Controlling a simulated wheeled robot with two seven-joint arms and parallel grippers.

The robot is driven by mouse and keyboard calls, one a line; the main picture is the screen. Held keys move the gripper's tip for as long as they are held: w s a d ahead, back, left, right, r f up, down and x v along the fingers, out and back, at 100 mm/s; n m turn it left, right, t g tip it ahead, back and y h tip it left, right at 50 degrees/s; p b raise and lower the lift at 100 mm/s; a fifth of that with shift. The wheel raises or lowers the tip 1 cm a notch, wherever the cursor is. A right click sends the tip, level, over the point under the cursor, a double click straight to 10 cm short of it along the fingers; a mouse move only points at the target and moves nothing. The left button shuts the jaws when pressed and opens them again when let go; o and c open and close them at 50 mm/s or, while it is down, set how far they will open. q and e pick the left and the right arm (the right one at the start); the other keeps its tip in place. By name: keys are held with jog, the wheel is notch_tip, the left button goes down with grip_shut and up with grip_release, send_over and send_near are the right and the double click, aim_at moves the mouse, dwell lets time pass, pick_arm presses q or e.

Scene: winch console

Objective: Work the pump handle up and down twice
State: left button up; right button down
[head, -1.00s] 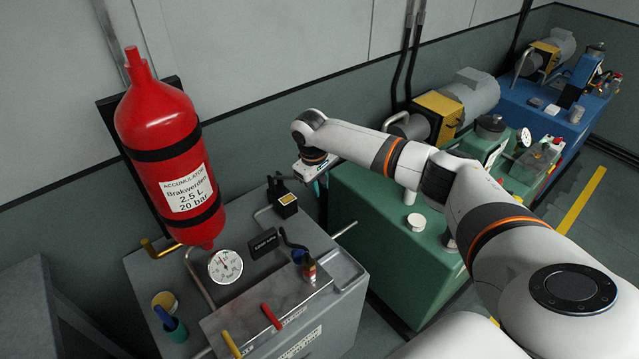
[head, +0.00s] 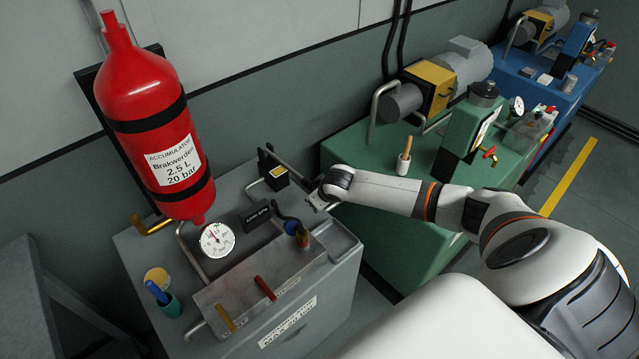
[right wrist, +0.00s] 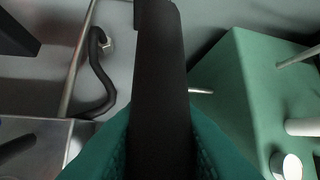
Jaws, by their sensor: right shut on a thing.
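The pump handle (head: 290,170) is a dark bar at the back right of the grey console (head: 345,262). It slants down to the right from beside a black block (head: 275,178) with a yellow label. My right gripper (head: 317,200) is at the handle's outer end, low beside the console's right edge. In the right wrist view the dark handle (right wrist: 160,80) runs up the middle between the teal fingertips of the right gripper (right wrist: 160,145), which is shut on it. My left gripper is not in view.
A red accumulator (head: 150,110) stands behind the console, with a pressure gauge (head: 217,240) below it. Red (head: 265,288) and yellow (head: 226,318) levers are at the console's front. A green unit (head: 345,145) stands to the right, across a narrow gap.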

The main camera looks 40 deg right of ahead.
jog(key=shift+f+t, duration=0.3)
jog(key=shift+f, duration=0.5)
jog(key=c, duration=1.2)
grip_release()
jog(key=shift+r, duration=0.1)
jog(key=v, duration=1.2)
